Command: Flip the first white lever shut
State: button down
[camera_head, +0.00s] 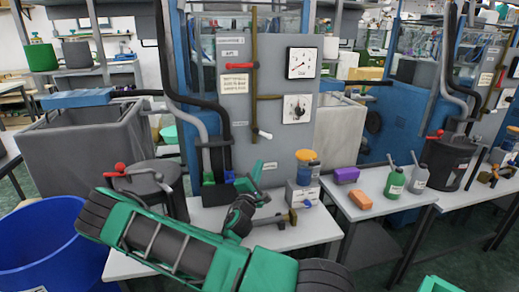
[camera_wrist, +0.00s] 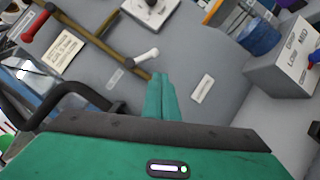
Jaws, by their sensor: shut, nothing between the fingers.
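The white lever (camera_head: 263,133) is at the lower end of the brown vertical pipe on the first grey panel. It points out to the right, across the pipe. In the wrist view the white lever (camera_wrist: 146,55) also lies across the brown pipe, just beyond my fingertips. My gripper (camera_head: 257,168) is below the lever in the head view, in front of the panel. In the wrist view my gripper (camera_wrist: 162,78) has its green fingers together and empty. A small gap shows between the fingertips and the lever; whether they touch is hard to tell.
A red lever (camera_head: 238,66) sits higher on the pipe. Gauges (camera_head: 301,62) are right of it. A yellow-and-blue jar (camera_head: 306,168) stands on a labelled box (camera_wrist: 290,62) on the bench. Black hoses (camera_head: 220,110) run left of the panel. A similar machine stands at right.

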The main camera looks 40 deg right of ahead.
jog(key=w+a+n+t+y, duration=0.1)
jog(key=w+a+n+t, duration=0.1)
send_near(263, 134)
jog(key=w+d+f, duration=0.3)
jog(key=w, duration=0.1)
jog(key=shift+s+d+r, duration=0.1)
jog(key=shift+d+r, duration=0.35)
jog(key=shift+d, duration=0.4)
jog(key=shift+d+r, duration=0.45)
jog(key=shift+d, duration=0.35)
